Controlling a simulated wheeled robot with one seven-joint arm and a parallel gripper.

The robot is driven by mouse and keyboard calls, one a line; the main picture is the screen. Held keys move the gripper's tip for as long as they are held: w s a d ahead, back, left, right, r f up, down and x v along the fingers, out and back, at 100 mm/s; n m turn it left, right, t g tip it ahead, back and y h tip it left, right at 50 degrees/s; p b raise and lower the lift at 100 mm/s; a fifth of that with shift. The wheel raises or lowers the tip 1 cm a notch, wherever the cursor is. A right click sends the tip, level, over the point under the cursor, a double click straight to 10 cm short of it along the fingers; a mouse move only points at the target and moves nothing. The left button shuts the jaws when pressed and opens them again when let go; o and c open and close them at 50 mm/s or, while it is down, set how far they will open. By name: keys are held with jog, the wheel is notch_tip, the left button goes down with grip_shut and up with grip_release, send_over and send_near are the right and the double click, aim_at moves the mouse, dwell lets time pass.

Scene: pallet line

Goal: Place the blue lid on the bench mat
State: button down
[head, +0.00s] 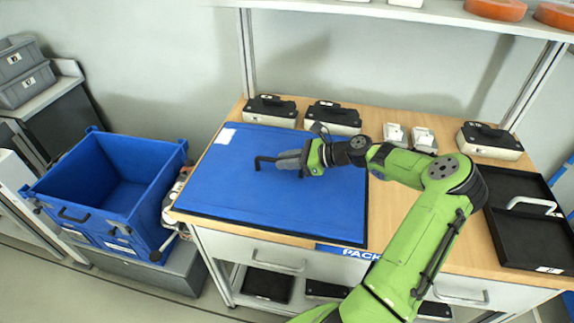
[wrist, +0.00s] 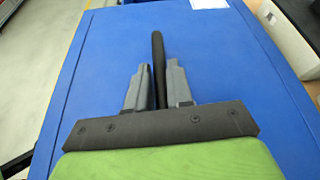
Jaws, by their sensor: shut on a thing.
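The blue lid (head: 240,190) is a wide flat panel with a white label at its far left corner. It lies flat over the left part of the bench and fills most of the wrist view (wrist: 225,75). My gripper (head: 281,160) is above the lid's middle, shut on its black handle (wrist: 158,45), which stands between the two grey fingers. A dark edge, seemingly the bench mat (head: 366,222), shows along the lid's right and front sides; the lid hides the rest. I cannot tell whether the lid touches it or hangs slightly above.
An open, empty blue crate (head: 120,180) stands left of the bench. Black-and-white boxes (head: 333,118) line the bench's back, beside small white parts (head: 410,137). A black tray (head: 520,225) is at the right. A shelf (head: 400,12) with orange items spans above.

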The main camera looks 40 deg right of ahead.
jog(key=c, duration=1)
grip_release()
jog(key=shift+f, duration=0.2)
